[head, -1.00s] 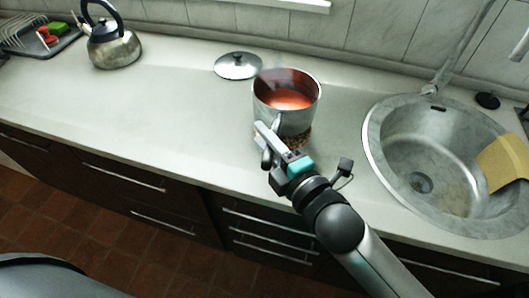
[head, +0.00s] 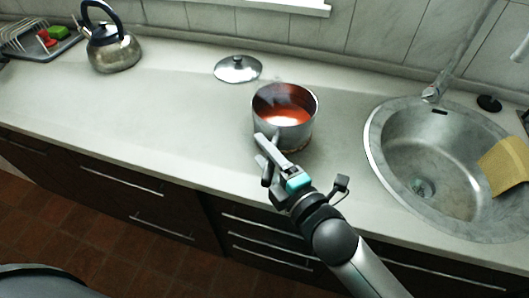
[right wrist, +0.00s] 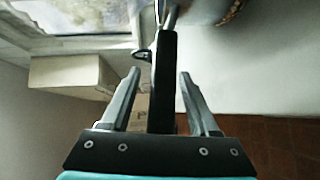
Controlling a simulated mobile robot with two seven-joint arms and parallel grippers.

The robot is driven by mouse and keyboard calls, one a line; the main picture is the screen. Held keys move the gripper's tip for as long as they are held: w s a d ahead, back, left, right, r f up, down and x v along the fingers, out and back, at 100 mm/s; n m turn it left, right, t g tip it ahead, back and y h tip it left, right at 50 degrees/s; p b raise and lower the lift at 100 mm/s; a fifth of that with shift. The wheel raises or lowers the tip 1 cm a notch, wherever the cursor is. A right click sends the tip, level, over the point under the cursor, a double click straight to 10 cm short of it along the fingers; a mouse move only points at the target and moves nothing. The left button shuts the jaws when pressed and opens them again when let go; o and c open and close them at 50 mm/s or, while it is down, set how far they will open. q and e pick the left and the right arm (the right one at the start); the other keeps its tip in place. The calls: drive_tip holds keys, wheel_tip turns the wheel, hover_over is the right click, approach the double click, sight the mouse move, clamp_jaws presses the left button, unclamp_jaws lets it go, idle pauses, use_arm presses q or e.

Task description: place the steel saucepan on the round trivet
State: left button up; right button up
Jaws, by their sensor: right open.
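The steel saucepan (head: 286,136) holds an orange-red liquid and stands upright on the counter left of the sink. The round trivet (head: 302,149) is beneath it, with only a thin brown edge showing; the saucepan appears to rest on it. In the right wrist view, the trivet's edge (right wrist: 233,9) shows below the saucepan's wall (right wrist: 203,9). My right gripper (head: 260,148) is open at the pan's near side. In the wrist view its fingers (right wrist: 159,73) stand on both sides of the black handle (right wrist: 163,90), with gaps. My left gripper is not in view.
A lid (head: 238,69) lies behind the saucepan. The sink (head: 420,150) with a yellow cloth (head: 505,163) is to the right. A kettle (head: 112,52) and a dish rack (head: 40,45) are at the far left. The counter (head: 170,115) between is clear.

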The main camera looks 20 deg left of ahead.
drive_tip(key=v, duration=1.2)
drive_tip(key=shift+p, duration=0.35)
